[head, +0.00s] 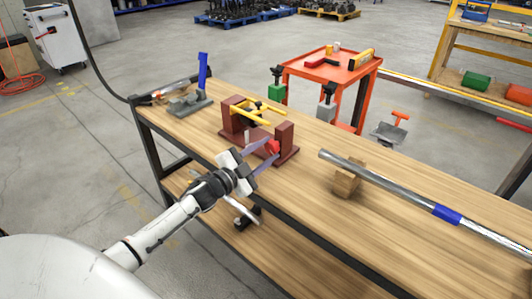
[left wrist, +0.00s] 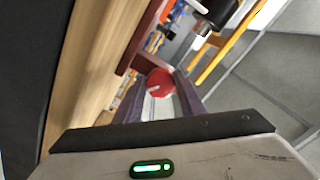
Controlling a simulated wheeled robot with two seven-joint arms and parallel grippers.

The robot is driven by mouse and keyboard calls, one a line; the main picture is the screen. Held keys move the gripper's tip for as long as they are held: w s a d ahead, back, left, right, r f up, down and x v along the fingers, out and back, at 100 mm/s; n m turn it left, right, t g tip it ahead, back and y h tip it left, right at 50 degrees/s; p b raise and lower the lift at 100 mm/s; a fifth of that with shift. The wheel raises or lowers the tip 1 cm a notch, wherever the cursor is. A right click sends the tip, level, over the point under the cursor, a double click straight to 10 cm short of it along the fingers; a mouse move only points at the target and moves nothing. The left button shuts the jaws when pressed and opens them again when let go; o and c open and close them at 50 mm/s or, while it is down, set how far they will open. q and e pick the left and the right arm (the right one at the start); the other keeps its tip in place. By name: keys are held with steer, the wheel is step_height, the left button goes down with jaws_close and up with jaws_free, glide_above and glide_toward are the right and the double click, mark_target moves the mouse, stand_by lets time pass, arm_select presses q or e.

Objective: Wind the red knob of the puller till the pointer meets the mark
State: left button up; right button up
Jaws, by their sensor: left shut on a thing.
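The puller is a dark red frame (head: 284,132) with yellow bars (head: 258,110), standing on the wooden bench. Its red knob (head: 273,146) faces my left gripper (head: 267,152), whose two purple-grey fingers are shut on it from either side. In the left wrist view the red knob (left wrist: 159,83) sits between the ends of the fingers, with a white line on its face. I cannot make out the pointer or the mark at this size. My right gripper is not in view.
A steel pipe with a blue band (head: 446,214) rests on a wooden block (head: 348,178) to the right. A grey clamp with a blue lever (head: 203,72) stands at the bench's far left. A red cart (head: 330,68) is behind. The wooden bench top (head: 420,255) is clear at front right.

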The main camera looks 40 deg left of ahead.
arm_select(q)
steer(key=shift+m+b, duration=0.35)
steer(key=shift+m, duration=1.75)
steer(key=o, duration=1)
steer(key=shift+o, duration=0.2)
steer(key=s, duration=1)
steer(key=shift+s+a, duration=0.15)
steer(key=shift+a, duration=0.3)
